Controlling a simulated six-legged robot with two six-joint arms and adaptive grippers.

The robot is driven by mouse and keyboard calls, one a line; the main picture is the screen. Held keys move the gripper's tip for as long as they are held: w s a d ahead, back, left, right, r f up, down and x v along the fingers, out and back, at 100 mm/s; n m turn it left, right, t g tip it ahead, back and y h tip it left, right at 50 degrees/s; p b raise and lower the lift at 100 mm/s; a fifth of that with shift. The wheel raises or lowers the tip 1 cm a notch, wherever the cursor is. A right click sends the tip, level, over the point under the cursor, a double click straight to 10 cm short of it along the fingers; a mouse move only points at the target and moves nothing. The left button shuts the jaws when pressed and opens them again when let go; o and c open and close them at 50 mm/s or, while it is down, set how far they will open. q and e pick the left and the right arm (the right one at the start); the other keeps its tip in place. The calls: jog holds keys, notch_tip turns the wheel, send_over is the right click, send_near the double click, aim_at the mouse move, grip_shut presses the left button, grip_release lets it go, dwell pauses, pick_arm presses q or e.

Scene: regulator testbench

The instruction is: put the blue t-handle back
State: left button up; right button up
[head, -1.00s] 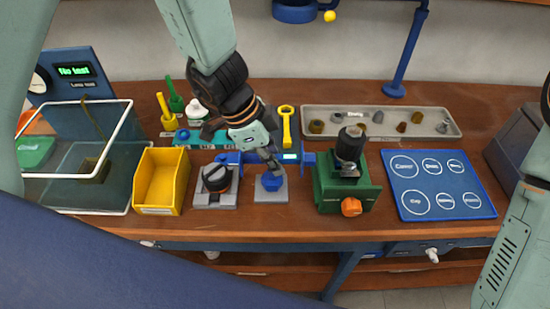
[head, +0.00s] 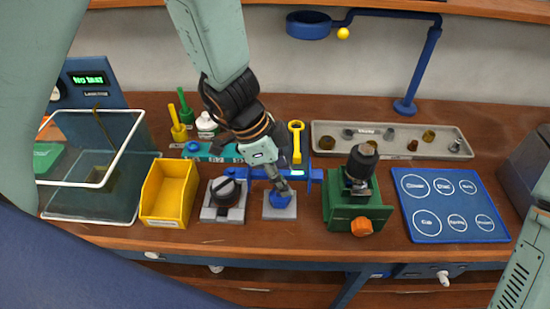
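My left gripper (head: 280,182) points down at the middle of the bench, its fingertips at a small blue piece (head: 281,199) on a square grey base (head: 288,212). The fingers are small and dark here; I cannot tell whether they are open or hold the piece. A blue bar-like part (head: 316,175) shows behind the gripper, partly hidden by it. A round blue knob (head: 192,147) sits at the left end of the teal rack (head: 228,153). I cannot tell which blue part is the t-handle. My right gripper is out of view.
To the left are a glass tank (head: 129,165), a yellow bin (head: 149,199) and a black-knobbed fixture (head: 227,193). A green vise-like fixture (head: 350,210) and a blue marked board (head: 446,229) stand to the right. A yellow wrench (head: 295,133) and a parts tray (head: 317,140) are behind.

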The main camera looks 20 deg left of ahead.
pick_arm(q)
jog(key=p+v, duration=0.2)
jog(key=v, duration=0.9)
jog(key=shift+d+r+p, duration=0.1)
jog(key=shift+r+p, duration=0.2)
jog(key=shift+p, duration=0.1)
jog(key=shift+s+r, duration=0.25)
jog(key=shift+r, duration=0.15)
jog(key=shift+w+a+f, duration=0.1)
jog(key=shift+w+a, duration=0.05)
jog(key=shift+a, duration=0.1)
jog(key=shift+d, duration=0.1)
